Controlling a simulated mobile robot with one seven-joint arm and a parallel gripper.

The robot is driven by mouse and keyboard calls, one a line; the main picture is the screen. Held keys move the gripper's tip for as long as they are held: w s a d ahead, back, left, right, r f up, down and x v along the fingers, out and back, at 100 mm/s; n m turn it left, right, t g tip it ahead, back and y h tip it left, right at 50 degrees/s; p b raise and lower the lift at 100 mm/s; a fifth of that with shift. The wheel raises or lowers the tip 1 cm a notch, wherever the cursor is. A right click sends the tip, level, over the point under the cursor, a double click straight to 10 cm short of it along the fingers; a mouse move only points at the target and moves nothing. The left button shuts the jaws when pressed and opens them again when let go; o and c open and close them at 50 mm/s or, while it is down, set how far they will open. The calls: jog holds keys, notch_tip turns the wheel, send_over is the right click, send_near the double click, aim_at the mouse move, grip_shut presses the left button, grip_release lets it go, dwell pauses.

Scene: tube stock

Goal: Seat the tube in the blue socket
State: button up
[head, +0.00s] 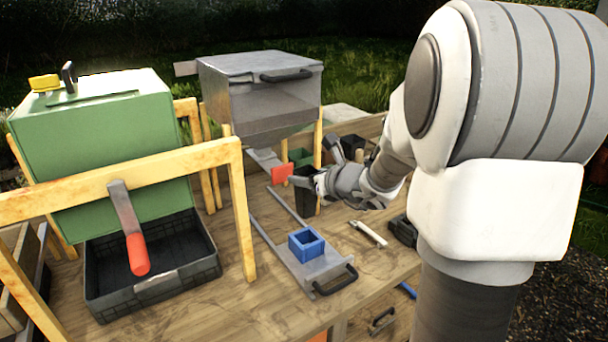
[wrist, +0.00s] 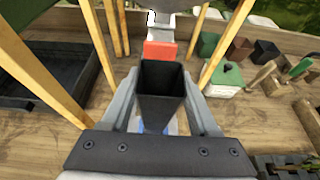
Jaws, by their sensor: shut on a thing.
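The black square tube (wrist: 162,92), open at the top, stands between the fingers of my gripper (wrist: 162,108) in the wrist view. My gripper is shut on it. In the head view my gripper (head: 306,184) holds the tube (head: 305,201) roughly upright, beside the red flap and behind the blue socket. The blue socket (head: 306,245) is a square, open-topped block on a grey sliding plate (head: 328,266); it looks empty. The tube is apart from it. The tube's lower end is partly hidden.
A grey hopper (head: 262,95) on wooden legs ends in a chute with a red flap (head: 283,173). A green hopper (head: 95,150) stands over a black crate (head: 190,272) at left. A white-handled tool (head: 368,233) lies right of the plate.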

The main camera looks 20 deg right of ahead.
aim_at(311, 215)
jog(key=shift+f+b, duration=2.1)
jog(key=shift+f, duration=0.75)
jog(key=shift+f+b, duration=1.35)
jog(key=shift+b, duration=0.25)
jog(key=shift+f+b, duration=0.8)
jog(key=shift+b, duration=0.3)
jog(key=shift+f+b, duration=0.35)
jog(key=shift+b, duration=0.05)
jog(key=shift+f+b, duration=1.05)
jog(key=shift+b, duration=0.5)
jog(key=o, duration=1.4)
